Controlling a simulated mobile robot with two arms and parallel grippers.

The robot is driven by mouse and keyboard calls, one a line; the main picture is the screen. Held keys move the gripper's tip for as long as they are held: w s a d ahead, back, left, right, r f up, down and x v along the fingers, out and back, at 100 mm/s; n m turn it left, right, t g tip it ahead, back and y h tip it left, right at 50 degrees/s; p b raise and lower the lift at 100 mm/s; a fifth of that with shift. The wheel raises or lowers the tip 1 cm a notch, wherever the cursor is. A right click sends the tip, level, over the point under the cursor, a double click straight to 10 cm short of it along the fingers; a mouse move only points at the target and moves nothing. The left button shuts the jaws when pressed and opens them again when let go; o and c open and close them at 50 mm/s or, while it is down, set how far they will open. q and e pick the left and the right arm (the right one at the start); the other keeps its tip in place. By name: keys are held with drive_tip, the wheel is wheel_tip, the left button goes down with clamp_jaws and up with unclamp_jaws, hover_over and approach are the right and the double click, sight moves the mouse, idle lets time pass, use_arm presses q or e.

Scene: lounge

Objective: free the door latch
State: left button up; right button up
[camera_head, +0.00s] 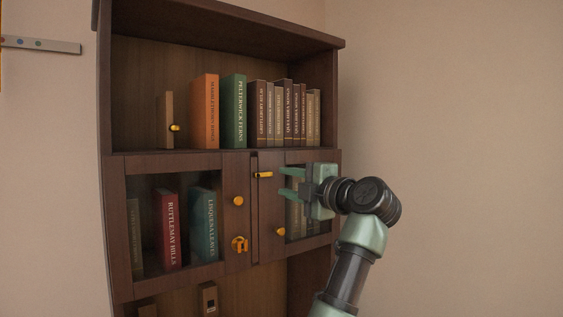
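A small orange latch bar (264,174) lies horizontally near the top of the right cabinet door (270,215), close to the seam between the two doors. A second orange fitting (240,244), with a round part and a bent piece, sits low on the left door (170,165). I cannot tell for certain which one is the door latch. Both doors look shut.
Round orange knobs sit on the left door (238,201) and the right door (281,231). Several books stand on the open shelf above, including an orange book (205,110) and a green book (234,111). The wall (460,120) at right is bare.

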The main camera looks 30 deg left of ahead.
sight(267, 175)
use_arm(q)
drive_tip(key=p+x, duration=0.1)
drive_tip(key=x, duration=0.1)
drive_tip(key=p+x, duration=0.1)
drive_tip(key=x, duration=0.1)
drive_tip(key=p+x, duration=0.1)
drive_tip(key=x, duration=0.1)
drive_tip(key=shift+w+a+r, duration=0.15)
drive_tip(key=shift+r, duration=0.25)
drive_tip(key=shift+w+a+p, duration=0.2)
drive_tip(key=shift+a+p, duration=0.3)
drive_tip(key=shift+a, duration=0.15)
drive_tip(key=shift+f, duration=0.1)
drive_tip(key=shift+w, duration=0.1)
clamp_jaws()
